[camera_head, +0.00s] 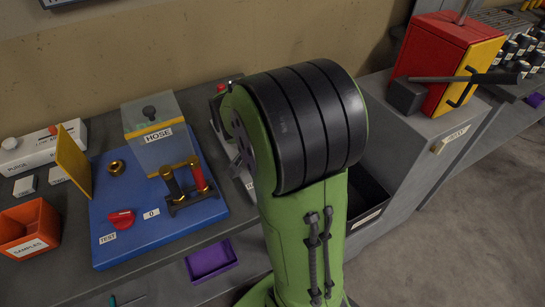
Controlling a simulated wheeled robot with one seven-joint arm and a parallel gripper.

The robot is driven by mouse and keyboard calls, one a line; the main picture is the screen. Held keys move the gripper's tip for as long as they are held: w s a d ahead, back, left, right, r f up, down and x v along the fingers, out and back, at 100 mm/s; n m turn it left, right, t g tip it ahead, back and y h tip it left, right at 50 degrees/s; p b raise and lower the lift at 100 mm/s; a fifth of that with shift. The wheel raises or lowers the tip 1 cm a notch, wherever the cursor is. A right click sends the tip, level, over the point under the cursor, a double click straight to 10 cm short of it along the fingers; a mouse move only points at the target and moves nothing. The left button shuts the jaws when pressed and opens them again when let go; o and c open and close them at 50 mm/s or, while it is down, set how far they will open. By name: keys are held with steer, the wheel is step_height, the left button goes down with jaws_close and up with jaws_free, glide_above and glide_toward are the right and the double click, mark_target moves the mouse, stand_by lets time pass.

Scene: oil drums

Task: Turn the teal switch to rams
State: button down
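No teal switch can be made out in the head view, and no label reading "rams" is legible. A red rotary switch (121,219) sits on a blue board (150,235) at the left, between labels reading TEST and 0. A grey panel (218,118) is partly hidden behind my green and black arm, which fills the middle of the view. A small teal item (113,301) shows at the bottom left edge, too cut off to identify. My gripper is out of view.
The blue board carries a clear HOSE box (157,150) and a black and red fitting (188,186). An orange SAMPLES bin (28,228) and a purple tray (211,262) lie nearby.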

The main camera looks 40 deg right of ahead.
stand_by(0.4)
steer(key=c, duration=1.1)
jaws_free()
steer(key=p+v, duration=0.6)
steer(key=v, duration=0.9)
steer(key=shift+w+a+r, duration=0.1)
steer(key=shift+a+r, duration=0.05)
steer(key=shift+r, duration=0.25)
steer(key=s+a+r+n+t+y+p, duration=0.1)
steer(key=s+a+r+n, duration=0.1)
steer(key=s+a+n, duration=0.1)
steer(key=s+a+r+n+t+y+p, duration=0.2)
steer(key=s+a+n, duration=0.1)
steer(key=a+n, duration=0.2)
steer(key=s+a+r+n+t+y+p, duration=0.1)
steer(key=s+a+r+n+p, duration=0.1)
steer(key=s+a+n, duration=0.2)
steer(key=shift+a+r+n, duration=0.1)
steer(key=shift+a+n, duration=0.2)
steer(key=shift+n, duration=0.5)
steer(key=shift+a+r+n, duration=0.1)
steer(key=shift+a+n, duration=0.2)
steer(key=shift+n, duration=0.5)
